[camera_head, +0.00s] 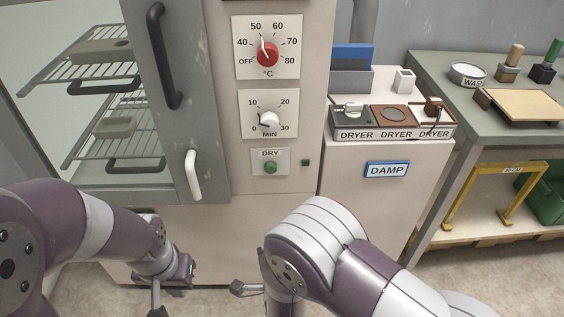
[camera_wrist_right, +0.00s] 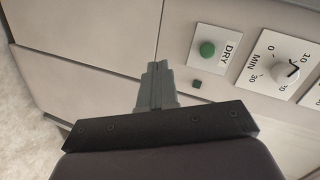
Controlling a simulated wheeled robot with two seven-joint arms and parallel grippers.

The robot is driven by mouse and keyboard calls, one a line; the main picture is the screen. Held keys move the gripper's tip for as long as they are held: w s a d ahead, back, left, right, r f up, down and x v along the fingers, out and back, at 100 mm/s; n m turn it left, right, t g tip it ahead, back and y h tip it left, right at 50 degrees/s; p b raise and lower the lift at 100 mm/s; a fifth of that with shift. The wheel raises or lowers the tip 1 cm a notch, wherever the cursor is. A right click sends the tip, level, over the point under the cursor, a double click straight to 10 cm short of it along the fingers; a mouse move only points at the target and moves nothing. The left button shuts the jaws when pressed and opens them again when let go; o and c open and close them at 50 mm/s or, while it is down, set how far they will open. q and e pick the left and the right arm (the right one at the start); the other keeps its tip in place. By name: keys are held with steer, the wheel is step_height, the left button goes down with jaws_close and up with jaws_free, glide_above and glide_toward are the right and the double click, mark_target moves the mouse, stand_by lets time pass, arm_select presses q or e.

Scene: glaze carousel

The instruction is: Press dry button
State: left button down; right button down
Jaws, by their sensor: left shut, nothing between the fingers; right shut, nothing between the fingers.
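The green dry button (camera_head: 270,168) sits on a pale plate marked DRY, low on the cabinet front. In the right wrist view the button (camera_wrist_right: 207,49) is to the right of my right gripper's fingertips (camera_wrist_right: 155,68). The right gripper is shut and empty, apart from the button and lower on the panel. In the head view the right gripper is mostly hidden behind my right arm. My left gripper (camera_head: 157,300) is shut and empty at the bottom, low in front of the cabinet and well below and left of the button.
A small dark green square (camera_head: 306,162) is beside the DRY plate. Above are a timer knob (camera_head: 268,122) and a red temperature knob (camera_head: 267,54). A white door handle (camera_head: 193,174) juts out at left. A DAMP cabinet (camera_head: 386,205) with dryer trays stands right.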

mark_target(272, 170)
arm_select(q)
steer(key=shift+s+d+r, duration=0.1)
steer(key=shift+r, duration=0.2)
arm_select(e)
step_height(272, 170, up, 6)
steer(key=w+d+m+t+h, duration=0.1)
steer(key=m+t, duration=0.2)
steer(key=m, duration=0.1)
steer(key=shift+w, duration=0.1)
